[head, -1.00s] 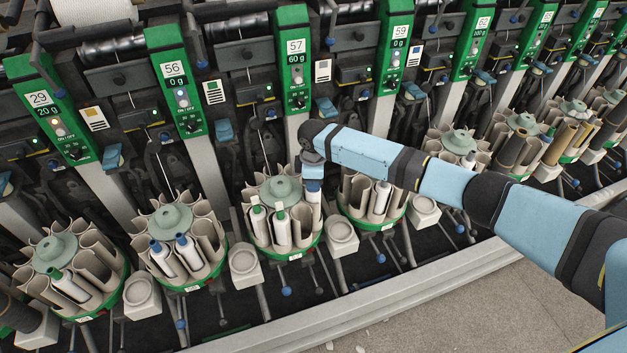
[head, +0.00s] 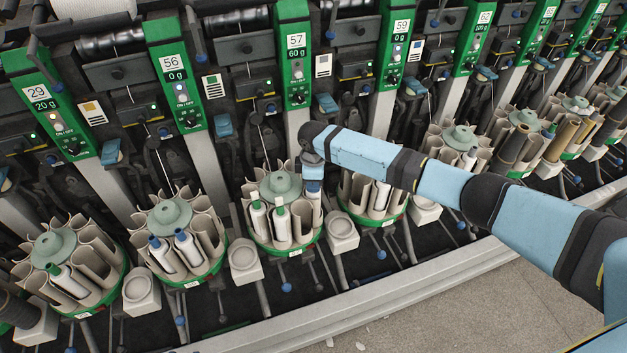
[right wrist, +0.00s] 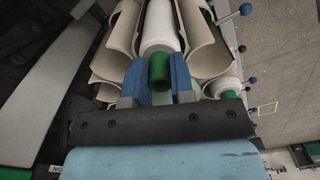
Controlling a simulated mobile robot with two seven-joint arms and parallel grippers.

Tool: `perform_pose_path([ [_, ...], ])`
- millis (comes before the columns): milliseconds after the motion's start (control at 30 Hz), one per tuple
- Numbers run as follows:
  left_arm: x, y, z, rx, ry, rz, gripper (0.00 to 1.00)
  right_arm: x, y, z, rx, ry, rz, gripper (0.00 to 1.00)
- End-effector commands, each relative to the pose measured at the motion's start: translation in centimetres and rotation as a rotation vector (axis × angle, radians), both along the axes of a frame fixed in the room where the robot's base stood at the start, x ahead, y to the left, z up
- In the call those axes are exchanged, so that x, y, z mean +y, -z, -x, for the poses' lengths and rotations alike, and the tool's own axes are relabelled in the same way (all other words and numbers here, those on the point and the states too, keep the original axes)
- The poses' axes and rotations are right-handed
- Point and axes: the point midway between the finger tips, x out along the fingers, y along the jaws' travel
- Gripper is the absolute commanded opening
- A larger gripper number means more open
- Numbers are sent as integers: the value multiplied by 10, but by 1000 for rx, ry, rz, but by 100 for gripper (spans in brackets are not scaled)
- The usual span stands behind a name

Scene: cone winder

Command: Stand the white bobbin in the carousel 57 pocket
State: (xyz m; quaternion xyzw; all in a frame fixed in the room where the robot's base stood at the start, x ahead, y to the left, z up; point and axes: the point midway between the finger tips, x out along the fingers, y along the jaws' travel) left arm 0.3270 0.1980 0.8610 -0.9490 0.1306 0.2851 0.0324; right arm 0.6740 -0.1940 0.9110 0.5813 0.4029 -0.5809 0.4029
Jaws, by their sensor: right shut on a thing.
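My right gripper (head: 313,186) points down at the right front side of the carousel under the 57 sign (head: 281,184). Its blue fingers are shut on the green top of a white bobbin (head: 314,206). In the right wrist view the white bobbin (right wrist: 160,28) runs away from the fingers (right wrist: 160,78) between curved beige pocket walls. It appears upright within a pocket; whether its foot rests on the bottom is hidden. Two other white bobbins with green tops, a left one (head: 258,217) and a middle one (head: 281,226), stand in neighbouring front pockets. My left gripper is not in view.
Carousel 56 (head: 170,213) stands to the left, with blue-topped bobbins. The carousel under 59 (head: 362,203) stands close on the right, partly behind my right arm. Pale square holders (head: 341,232) sit between carousels. A metal rail (head: 400,290) runs along the front.

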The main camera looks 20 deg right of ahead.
Motion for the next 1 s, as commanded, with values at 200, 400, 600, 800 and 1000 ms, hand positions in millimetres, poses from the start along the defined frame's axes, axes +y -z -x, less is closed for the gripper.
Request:
perform_pose_path([
  [200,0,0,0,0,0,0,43,0,-1,0,0,0,0,32],
  [400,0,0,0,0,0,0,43,0,-1,0,0,0,0,52],
  [600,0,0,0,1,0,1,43,0,0,0,0,0,0,52],
  [800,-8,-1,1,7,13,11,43,0,-21,-1,-4,1,-1,52],
  [1000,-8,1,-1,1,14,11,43,0,-68,-1,-4,-1,0,52],
])
